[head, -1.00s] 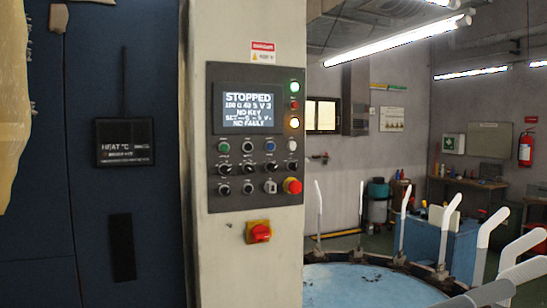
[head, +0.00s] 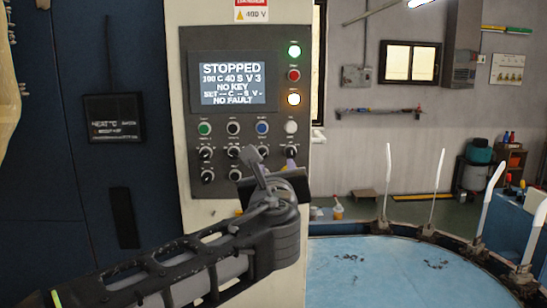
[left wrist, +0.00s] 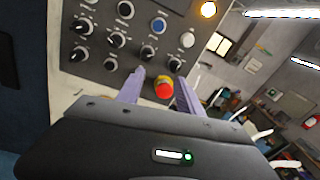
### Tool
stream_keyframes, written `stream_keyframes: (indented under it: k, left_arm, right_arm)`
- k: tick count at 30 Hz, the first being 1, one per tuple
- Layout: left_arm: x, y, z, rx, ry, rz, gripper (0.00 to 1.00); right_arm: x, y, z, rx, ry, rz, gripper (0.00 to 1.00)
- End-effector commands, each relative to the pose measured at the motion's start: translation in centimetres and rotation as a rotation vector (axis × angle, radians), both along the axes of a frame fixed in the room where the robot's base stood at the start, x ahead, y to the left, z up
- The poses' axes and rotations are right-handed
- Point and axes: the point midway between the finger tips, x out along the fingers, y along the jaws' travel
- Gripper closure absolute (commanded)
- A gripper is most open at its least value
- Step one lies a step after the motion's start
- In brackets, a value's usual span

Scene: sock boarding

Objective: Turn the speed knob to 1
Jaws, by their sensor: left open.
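The control panel (head: 220,122) is dark grey on a pale column. Its screen (head: 233,83) reads STOPPED, 100 C 40 S V 3, NO KEY, NO FAULT. Below it are a row of coloured buttons and two rows of black knobs (head: 207,153), which also show in the left wrist view (left wrist: 116,40). Labels are too small to tell which is the speed knob. My left gripper (head: 273,168) is open and empty before the panel's lower right, hiding some controls. In the left wrist view its purple fingers (left wrist: 161,78) appear on either side of the red emergency stop (left wrist: 164,88); contact cannot be told.
A round blue table (head: 390,265) with upright white arms (head: 437,172) stands to the right. A dark blue cabinet (head: 50,210) is to the left. Lit green and amber lamps (head: 294,99) sit beside the screen.

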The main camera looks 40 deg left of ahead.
Motion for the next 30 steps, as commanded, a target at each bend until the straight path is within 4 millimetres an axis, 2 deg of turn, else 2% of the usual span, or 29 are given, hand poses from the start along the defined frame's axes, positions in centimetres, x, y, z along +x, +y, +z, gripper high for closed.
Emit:
stream_keyframes:
  k: [3, 6, 19, 23, 30]
  left_arm:
    - [-0.8, 1.2, 0.8, 0.131, 0.053, 0.056, 0.57]
    - [-1.0, 1.6, 0.8, 0.173, 0.085, 0.073, 0.57]
    - [-0.7, 1.7, 0.7, 0.184, 0.097, 0.068, 0.57]
    - [0.2, 2.3, 0.7, 0.184, 0.099, 0.068, 0.57]
    - [3.1, 4.5, 0.8, 0.182, 0.099, 0.069, 0.57]
  right_arm:
    - [-0.1, 0.0, 0.0, 0.000, 0.002, 0.000, 1.00]
    - [-0.1, 0.0, 0.0, 0.001, 0.003, 0.000, 1.00]
    - [0.0, 0.0, 0.2, 0.000, 0.001, -0.001, 1.00]
    - [0.0, 0.0, 0.5, -0.001, 0.002, 0.000, 1.00]
    - [-0.1, -0.2, 1.7, -0.003, 0.007, -0.001, 1.00]
